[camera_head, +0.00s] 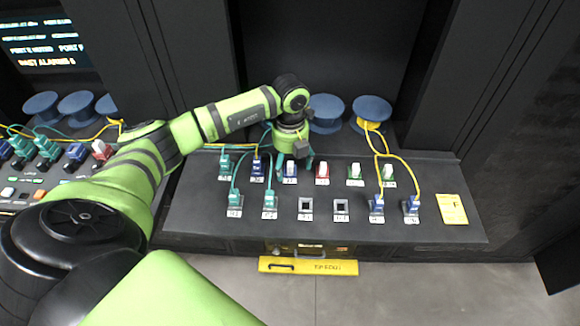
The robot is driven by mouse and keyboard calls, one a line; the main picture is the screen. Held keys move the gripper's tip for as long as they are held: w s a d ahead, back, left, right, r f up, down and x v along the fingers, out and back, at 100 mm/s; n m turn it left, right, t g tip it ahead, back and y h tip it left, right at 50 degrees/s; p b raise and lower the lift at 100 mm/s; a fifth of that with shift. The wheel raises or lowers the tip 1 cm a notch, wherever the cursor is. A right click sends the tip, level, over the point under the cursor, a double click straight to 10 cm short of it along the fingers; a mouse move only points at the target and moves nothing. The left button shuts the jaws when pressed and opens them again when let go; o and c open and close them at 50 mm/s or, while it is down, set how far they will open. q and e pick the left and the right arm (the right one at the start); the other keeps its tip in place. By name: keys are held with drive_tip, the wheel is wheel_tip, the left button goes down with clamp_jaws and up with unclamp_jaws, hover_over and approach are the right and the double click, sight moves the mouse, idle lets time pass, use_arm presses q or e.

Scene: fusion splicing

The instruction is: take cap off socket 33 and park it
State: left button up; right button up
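The back panel of the bench (330,232) carries two rows of sockets with small labels; the numbers are too small to read, so I cannot tell which is socket 33. My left gripper (292,164) points down over the upper row. Its fingers are apart, on either side of a blue-and-white cap (290,169), with a gap showing to the right finger. Two bare sockets (306,204) (340,206) show in the lower row. My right gripper is not in view.
Plugs with teal cables (235,198) and yellow cables (411,205) fill nearby sockets. Blue spools (371,108) stand behind. A yellow card (452,209) lies at the right; a yellow labelled strip (308,266) is in front. More plugs (48,148) are at the left.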

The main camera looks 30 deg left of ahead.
sight(290, 164)
use_arm(q)
wheel_tip(290, 164, up, 12)
idle(0.6)
